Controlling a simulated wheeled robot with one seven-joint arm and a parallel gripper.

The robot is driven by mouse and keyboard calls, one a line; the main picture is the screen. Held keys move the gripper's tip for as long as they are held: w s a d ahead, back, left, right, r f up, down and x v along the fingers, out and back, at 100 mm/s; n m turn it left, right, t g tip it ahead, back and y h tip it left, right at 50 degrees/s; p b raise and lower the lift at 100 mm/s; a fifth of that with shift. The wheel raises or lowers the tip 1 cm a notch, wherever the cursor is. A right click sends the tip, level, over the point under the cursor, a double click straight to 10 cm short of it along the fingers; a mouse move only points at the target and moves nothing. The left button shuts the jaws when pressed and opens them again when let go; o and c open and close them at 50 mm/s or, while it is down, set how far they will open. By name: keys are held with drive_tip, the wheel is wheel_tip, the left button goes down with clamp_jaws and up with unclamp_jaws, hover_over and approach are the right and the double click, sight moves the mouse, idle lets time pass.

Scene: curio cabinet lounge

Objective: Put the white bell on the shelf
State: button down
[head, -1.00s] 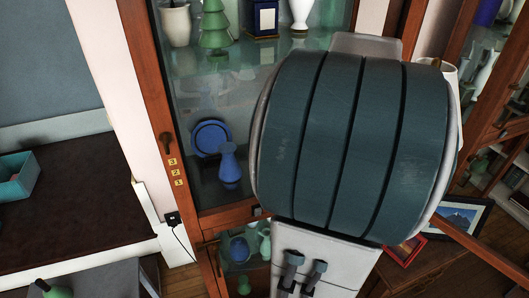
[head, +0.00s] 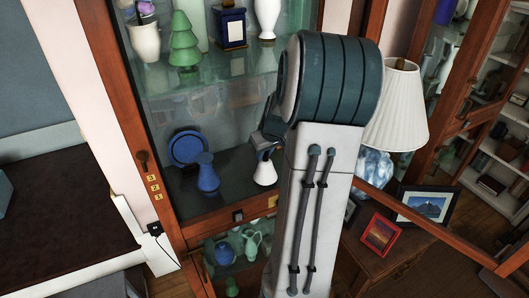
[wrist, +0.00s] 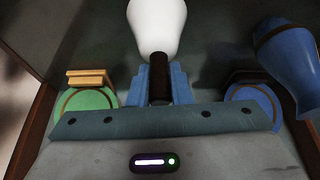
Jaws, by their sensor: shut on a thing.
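The white bell (head: 265,173) hangs mouth down inside the glass cabinet, over or on the shelf with the blue pieces; I cannot tell whether it touches the surface. My gripper (head: 268,148) is partly hidden behind my arm. In the wrist view the gripper (wrist: 158,84) is shut on the dark handle of the bell (wrist: 157,28). The cabinet shelf (head: 232,190) is dark and has bare room to the left of the bell and in front of it.
A blue vase (head: 208,173) and a blue plate (head: 187,147) stand left of the bell; the vase shows close by in the wrist view (wrist: 289,68). A glass shelf (head: 210,75) with ornaments is above. A white-shaded lamp (head: 398,108) and framed pictures (head: 426,204) stand right.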

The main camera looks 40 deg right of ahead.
drive_tip(key=shift+f, duration=0.5)
drive_tip(key=shift+f, duration=0.15)
drive_tip(key=c, duration=1.3)
unclamp_jaws()
